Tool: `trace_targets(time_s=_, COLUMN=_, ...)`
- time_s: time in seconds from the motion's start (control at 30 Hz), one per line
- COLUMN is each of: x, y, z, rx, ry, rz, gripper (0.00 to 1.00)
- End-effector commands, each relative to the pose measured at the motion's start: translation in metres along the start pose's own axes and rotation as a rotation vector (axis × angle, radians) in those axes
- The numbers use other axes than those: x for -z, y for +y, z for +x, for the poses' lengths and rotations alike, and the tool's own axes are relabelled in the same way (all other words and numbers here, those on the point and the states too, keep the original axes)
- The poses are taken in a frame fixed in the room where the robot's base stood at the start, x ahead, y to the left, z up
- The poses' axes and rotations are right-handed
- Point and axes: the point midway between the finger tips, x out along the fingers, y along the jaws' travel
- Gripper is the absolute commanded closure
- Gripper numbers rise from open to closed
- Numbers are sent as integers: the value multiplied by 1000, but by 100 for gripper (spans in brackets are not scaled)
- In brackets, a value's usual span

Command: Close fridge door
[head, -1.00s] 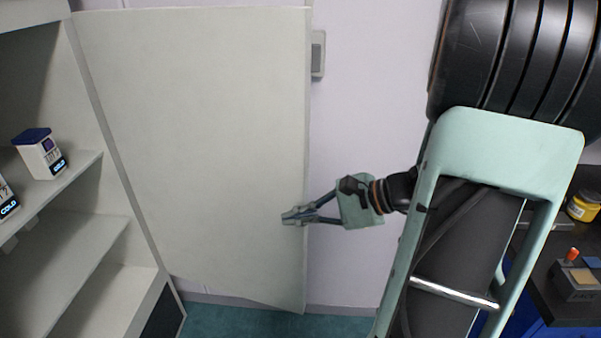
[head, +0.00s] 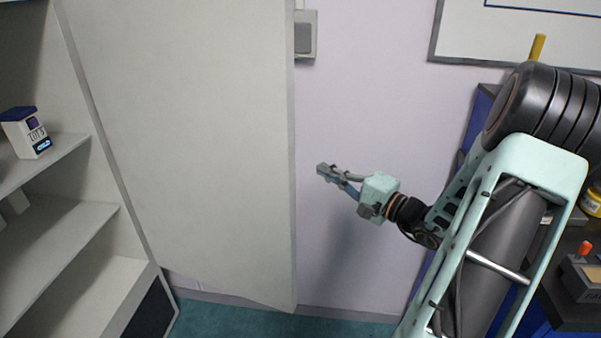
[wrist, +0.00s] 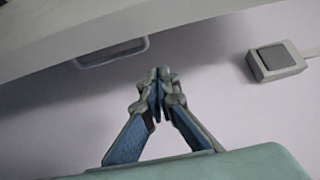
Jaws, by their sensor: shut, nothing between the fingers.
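The fridge door (head: 185,150) is a tall pale panel standing wide open, hinged on its left at the fridge body (head: 85,70). My gripper (head: 322,170) is shut and empty, just right of the door's free edge, apart from it in the head view. In the wrist view my gripper (wrist: 159,75) points toward the door (wrist: 130,35), which runs across the top. A handle (wrist: 112,52) shows at the door's lower border there. Any gap in depth between fingertips and door is hard to judge.
The fridge's shelves (head: 60,230) are exposed at left, with a white and blue box (head: 25,132) on one. A wall switch (head: 306,36) sits behind the door edge. A dark counter with a grey device (head: 582,275) stands at right. Teal floor shows below.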

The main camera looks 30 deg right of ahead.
Motion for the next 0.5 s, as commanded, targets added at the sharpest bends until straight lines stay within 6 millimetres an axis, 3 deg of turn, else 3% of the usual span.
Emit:
trace_targets(time_s=0.1, x=15, y=10, z=0, rx=23, ry=65, rz=-106, gripper=100)
trace_targets(time_s=0.33, x=27, y=14, z=2, rx=30, ry=116, rz=-197, gripper=100)
trace_targets(time_s=0.5, x=28, y=13, z=22, rx=32, ry=114, rz=-198, gripper=100)
